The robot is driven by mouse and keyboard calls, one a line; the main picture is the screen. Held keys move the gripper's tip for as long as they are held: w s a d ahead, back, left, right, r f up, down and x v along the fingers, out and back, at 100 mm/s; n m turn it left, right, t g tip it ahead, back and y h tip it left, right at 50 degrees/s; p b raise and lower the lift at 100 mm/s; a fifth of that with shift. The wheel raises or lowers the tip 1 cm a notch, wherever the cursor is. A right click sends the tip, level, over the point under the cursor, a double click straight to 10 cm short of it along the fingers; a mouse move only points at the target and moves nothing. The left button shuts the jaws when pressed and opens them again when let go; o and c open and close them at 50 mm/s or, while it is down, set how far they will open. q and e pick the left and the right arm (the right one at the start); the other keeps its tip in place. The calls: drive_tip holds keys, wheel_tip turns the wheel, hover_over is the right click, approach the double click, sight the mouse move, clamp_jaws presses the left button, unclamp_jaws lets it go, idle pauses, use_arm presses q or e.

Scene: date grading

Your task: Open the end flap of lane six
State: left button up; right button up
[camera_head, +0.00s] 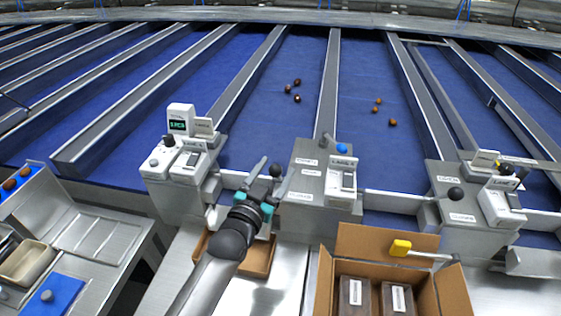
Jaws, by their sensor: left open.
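My left gripper (270,171) is open in front of the middle lane-end console (312,190), its fingers either side of a dark round knob (275,170). I cannot tell whether they touch it. The console carries small labels and a blue knob (342,148); its lane label looks like "LANE 6" but is too small to be sure. A pale bar (400,198) closes the lane end right of this console. Another pale end piece (232,178) lies left of it, partly hidden by my gripper. My right gripper is not in view.
A left console (172,165) with a lit display and a right console (470,212) flank the middle one. An open carton (325,285) holding dark packs stands below, with a yellow-ended tool (400,248) at it. Several dates lie on the blue lanes.

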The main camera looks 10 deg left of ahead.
use_arm(q)
drive_tip(key=shift+w+d, duration=0.2)
drive_tip(key=shift+w, duration=0.7)
drive_tip(key=shift+w+d, duration=0.15)
drive_tip(key=shift+w, duration=0.7)
clamp_jaws()
